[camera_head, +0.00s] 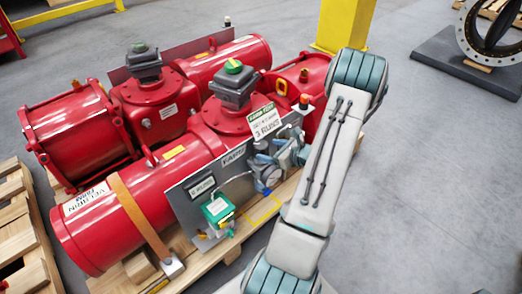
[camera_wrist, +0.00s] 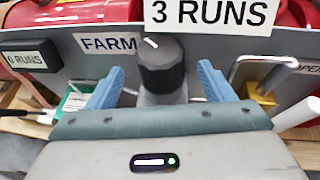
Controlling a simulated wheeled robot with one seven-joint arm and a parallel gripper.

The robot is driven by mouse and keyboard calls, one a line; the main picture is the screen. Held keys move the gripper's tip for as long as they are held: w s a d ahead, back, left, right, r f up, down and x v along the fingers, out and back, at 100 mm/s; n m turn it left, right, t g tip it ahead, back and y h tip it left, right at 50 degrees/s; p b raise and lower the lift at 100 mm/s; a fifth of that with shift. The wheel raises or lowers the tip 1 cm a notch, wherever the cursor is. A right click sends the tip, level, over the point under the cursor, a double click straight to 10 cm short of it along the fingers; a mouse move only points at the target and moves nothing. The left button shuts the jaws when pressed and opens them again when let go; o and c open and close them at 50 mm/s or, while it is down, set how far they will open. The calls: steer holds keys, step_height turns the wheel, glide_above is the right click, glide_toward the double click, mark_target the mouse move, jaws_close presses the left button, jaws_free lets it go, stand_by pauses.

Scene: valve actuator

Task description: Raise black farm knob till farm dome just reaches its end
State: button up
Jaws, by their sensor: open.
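The black farm knob (camera_wrist: 162,68) shows in the wrist view, upright on a grey stem, with a white mark on top. It stands in front of the grey panel just right of the FARM label (camera_wrist: 108,43). My gripper (camera_wrist: 160,72) is open, with one blue finger on each side of the knob and a visible gap at both. In the head view my gripper (camera_head: 268,165) is at the panel's right part and hides the knob. A dome with a green and yellow top (camera_head: 233,66) sits on a grey box on the front red actuator, behind the FARM panel.
A "3 RUNS" sign (camera_wrist: 212,12) hangs close above the knob. A brass padlock with a metal shackle (camera_wrist: 258,90) is right of my fingers. A green-and-white box (camera_head: 217,209) is on the panel's left. A second, dark-topped dome (camera_head: 139,47) stands on the rear actuator.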

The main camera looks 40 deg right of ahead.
mark_target(261, 148)
steer(key=x, duration=0.5)
steer(key=shift+b, duration=0.4)
steer(key=c, duration=1)
